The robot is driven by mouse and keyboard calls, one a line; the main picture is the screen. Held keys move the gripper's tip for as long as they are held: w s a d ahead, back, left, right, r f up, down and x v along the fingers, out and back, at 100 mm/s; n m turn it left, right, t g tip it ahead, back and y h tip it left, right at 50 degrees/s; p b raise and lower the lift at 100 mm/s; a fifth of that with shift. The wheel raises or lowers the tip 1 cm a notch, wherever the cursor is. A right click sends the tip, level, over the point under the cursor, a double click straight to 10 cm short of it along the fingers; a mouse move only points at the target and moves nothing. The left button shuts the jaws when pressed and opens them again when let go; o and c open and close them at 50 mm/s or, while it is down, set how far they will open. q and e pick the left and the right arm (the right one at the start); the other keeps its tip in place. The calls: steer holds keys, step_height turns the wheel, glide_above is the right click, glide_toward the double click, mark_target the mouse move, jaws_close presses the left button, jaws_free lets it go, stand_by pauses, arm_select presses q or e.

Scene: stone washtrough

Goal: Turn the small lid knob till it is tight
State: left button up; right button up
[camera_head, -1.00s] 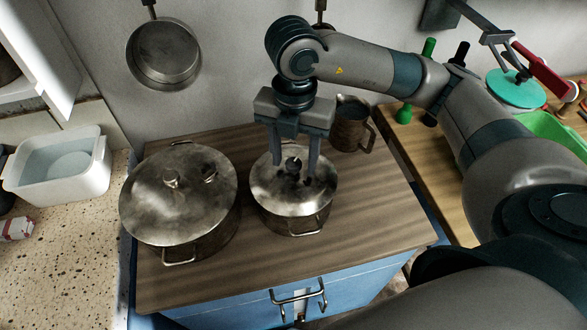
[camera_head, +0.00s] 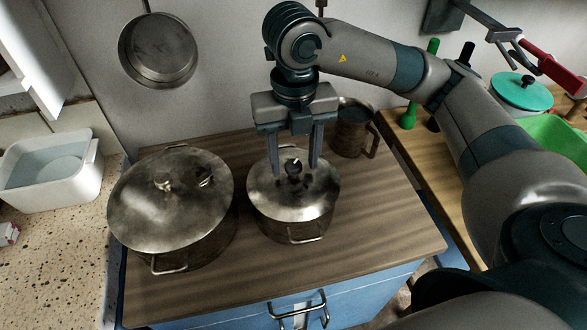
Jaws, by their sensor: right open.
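The small lid knob (camera_head: 293,168) is dark and stands at the middle of the metal lid (camera_head: 312,196) on the smaller pot (camera_head: 290,230). My right gripper (camera_head: 296,170) points down over this lid, its jaws open, with one finger on each side of the knob. I cannot tell whether either finger touches the knob or the lid. The lid sits on the pot. My left gripper is not in view.
A larger lidded pot (camera_head: 160,215) stands close on the left. A metal mug (camera_head: 352,135) stands just behind on the right. A pan (camera_head: 158,50) hangs on the wall. The wooden top (camera_head: 340,255) is clear in front.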

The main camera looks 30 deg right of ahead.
steer(key=c, duration=0.8)
